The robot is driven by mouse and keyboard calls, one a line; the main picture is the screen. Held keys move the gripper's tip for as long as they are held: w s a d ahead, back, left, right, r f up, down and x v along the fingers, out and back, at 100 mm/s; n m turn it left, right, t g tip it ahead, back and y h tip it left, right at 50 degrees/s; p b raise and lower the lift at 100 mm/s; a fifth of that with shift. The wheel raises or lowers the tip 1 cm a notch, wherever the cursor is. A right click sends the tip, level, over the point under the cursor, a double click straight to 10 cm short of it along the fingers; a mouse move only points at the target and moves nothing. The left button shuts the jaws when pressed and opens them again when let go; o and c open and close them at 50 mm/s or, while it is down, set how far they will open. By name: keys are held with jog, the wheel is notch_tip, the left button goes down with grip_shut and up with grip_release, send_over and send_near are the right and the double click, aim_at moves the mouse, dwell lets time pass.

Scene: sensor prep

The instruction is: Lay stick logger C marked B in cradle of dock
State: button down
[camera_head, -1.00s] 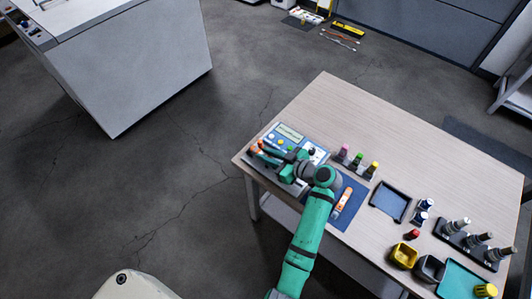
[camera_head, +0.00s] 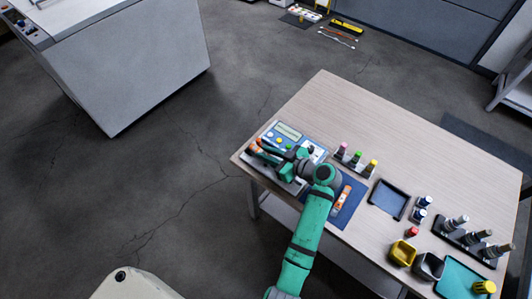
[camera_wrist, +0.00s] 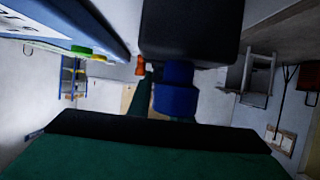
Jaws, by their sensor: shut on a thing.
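The dock (camera_head: 289,131) is a blue and white unit with a small screen and coloured buttons at the table's left corner. Its grey lower part (camera_head: 287,186) is partly hidden under my gripper. My gripper (camera_head: 262,151) is low over the front left of the dock, shut on a stick logger. Orange parts (camera_head: 256,143) show by the fingertips. In the wrist view, a blue piece (camera_wrist: 176,92) shows between the dark finger parts. I cannot read its marking or tell whether it touches the cradle. Another orange and white stick (camera_head: 343,198) lies on a blue mat (camera_head: 349,211).
A rack with coloured-capped pieces (camera_head: 356,163) stands right of the dock. Further right are a dark tray (camera_head: 389,199), yellow (camera_head: 402,253) and dark (camera_head: 428,266) bins, and a black stand (camera_head: 466,243) with upright cylinders. The table's back middle is clear.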

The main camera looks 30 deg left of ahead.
jog(key=shift+s+a, duration=0.15)
jog(key=shift+d, duration=0.2)
jog(key=shift+f, duration=0.5)
jog(key=shift+f, duration=0.15)
dwell(0.6)
jog(key=shift+f, duration=0.15)
